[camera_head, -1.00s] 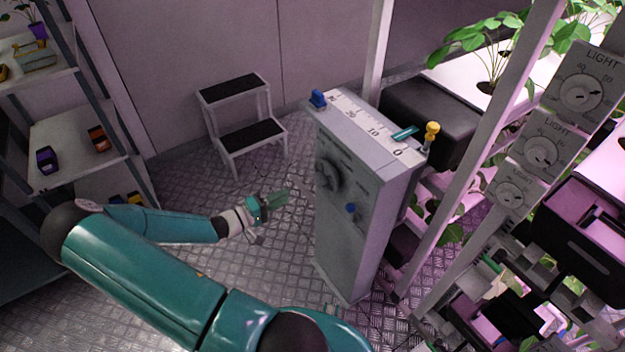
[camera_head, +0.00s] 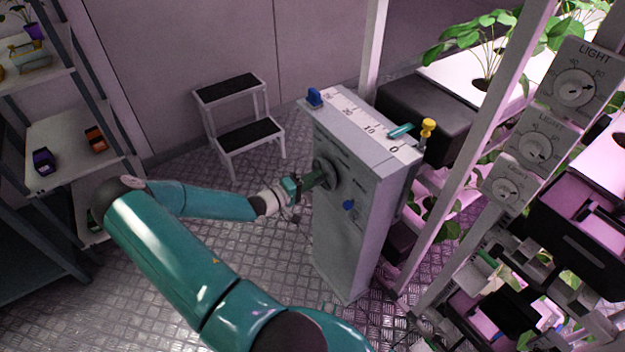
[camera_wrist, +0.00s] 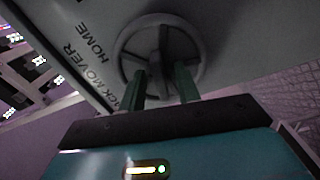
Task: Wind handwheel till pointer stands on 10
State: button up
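The grey handwheel (camera_head: 327,170) is on the face of the tall grey cabinet (camera_head: 345,235). In the wrist view the wheel (camera_wrist: 198,50) shows its round rim and spokes, close ahead. My gripper (camera_head: 312,179) is at the wheel. In the wrist view my gripper (camera_wrist: 162,75) has its two green fingers apart, overlapping the lower part of the wheel, with a dark spoke or hub between them. I cannot tell whether they touch it. On the cabinet top, a teal pointer (camera_head: 401,131) lies beside the white scale (camera_head: 350,113), between 0 and 10, seemingly nearer 0.
A blue knob (camera_head: 348,205) is on the cabinet face below the wheel. A blue block (camera_head: 314,97) and a yellow knob (camera_head: 428,128) stand at the ends of the cabinet top. A step stool (camera_head: 240,125) stands behind; plant racks are right, shelves left.

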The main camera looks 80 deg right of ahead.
grip_shut()
jog(key=shift+n, duration=0.3)
jog(key=shift+n, duration=16.5)
